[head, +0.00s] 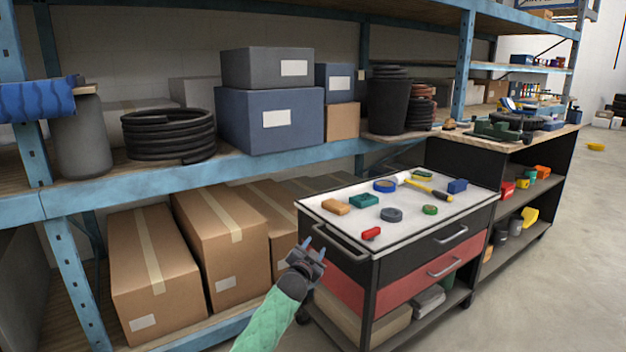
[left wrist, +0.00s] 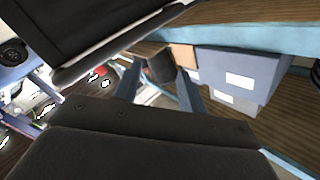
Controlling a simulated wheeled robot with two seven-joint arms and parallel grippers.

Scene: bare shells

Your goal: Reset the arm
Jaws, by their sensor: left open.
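My left gripper (head: 313,250) shows in the head view at the lower middle, on the end of my green-sleeved arm. Its two fingers point up and stand apart, with nothing between them. It is in front of the near left corner of the tool cart (head: 345,262), close to the cart's side handle; I cannot tell whether they touch. My right gripper is in neither view.
The cart's white top (head: 322,216) holds a hammer (head: 428,190), tape rolls and several small blocks. Blue-framed shelving (head: 185,174) with cardboard boxes (head: 152,262), blue-grey bins (head: 268,120) and a coiled hose (head: 168,135) stands behind. A workbench (head: 545,140) is at right. Open floor (head: 560,280) lies right of the cart.

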